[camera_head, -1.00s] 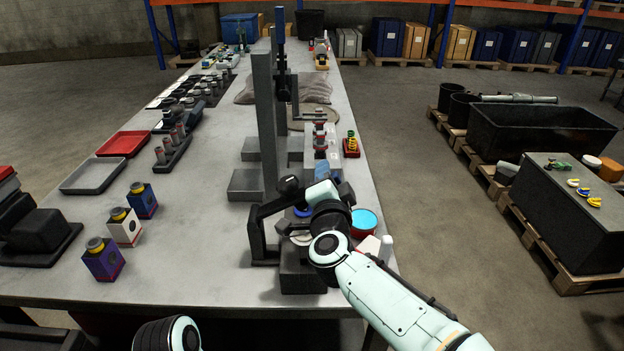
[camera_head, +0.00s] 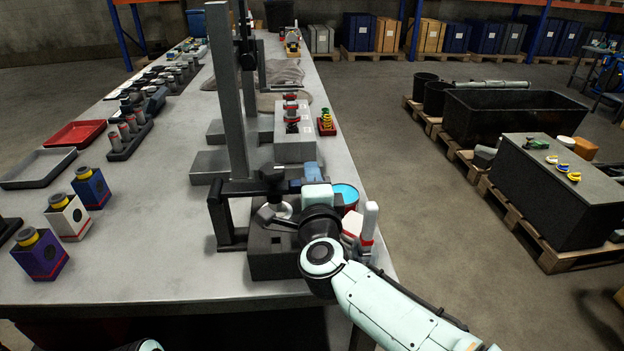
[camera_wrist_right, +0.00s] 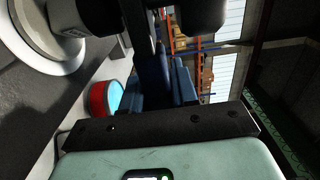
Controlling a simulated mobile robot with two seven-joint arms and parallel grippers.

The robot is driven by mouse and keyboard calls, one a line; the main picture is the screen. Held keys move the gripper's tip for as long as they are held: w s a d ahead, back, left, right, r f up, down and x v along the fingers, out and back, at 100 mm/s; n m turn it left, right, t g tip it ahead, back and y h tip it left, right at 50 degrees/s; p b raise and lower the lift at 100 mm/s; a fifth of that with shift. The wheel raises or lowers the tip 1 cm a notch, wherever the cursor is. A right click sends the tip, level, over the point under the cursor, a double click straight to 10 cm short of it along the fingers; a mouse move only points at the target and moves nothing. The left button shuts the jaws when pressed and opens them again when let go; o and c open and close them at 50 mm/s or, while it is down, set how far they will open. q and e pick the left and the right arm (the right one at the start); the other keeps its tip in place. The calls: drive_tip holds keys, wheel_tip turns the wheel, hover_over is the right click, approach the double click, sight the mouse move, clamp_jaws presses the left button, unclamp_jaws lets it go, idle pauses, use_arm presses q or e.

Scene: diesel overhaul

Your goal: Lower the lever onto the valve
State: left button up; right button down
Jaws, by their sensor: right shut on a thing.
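A black lever (camera_head: 245,187) runs roughly level from its upright bracket, above a dark block (camera_head: 262,262) at the bench's near edge. A silver disc-like part (camera_head: 275,211), seemingly the valve, sits on the block below the lever; a pale round rim also shows in the right wrist view (camera_wrist_right: 68,62). My right gripper (camera_head: 292,187) is at the lever's free end and shut on it; its fingers are largely hidden in the head view. I cannot tell whether the lever touches the valve. My left gripper is out of view.
A red can with blue contents (camera_head: 346,195) and a white bottle (camera_head: 370,222) stand close to my right wrist. A tall grey post (camera_head: 228,95) rises behind the lever. Several small boxes (camera_head: 68,218) stand at left. The bench between them and the bracket is clear.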

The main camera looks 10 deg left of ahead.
idle(0.3)
drive_tip(key=c, duration=1)
unclamp_jaws()
drive_tip(key=shift+o, duration=0.2)
drive_tip(key=shift+s, duration=0.1)
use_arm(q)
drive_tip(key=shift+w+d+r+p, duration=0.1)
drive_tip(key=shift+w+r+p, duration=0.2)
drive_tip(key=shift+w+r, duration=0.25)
use_arm(e)
drive_tip(key=v, duration=1.3)
drive_tip(key=shift+d, duration=0.1)
